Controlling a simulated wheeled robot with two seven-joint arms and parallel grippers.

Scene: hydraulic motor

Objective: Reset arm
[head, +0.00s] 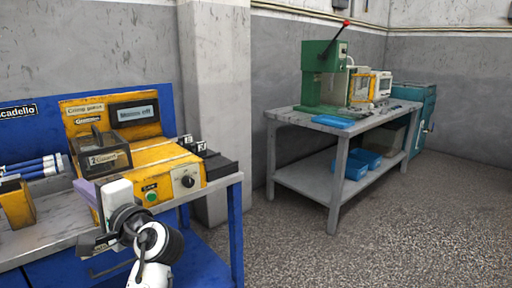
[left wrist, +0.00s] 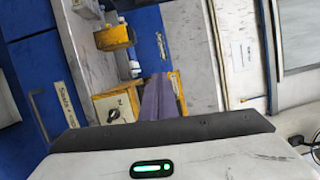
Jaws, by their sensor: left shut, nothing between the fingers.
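My left gripper (head: 82,185) is at the front edge of the workbench in the head view, in front of the yellow machine (head: 172,178). Its purple-grey fingers are together and hold nothing. The fingers also show in the left wrist view (left wrist: 158,82), pointing away from the camera over the bench. The yellow machine has a black knob, a green button and a small display; part of its lower front is hidden behind my left arm. My right gripper is not in view.
The workbench (head: 45,240) has a grey top and blue frame. A yellow block (head: 16,203) and blue-white tubes (head: 32,167) lie left. A second table (head: 316,182) at the right back carries a green press (head: 322,75) and blue trays. The floor between is clear.

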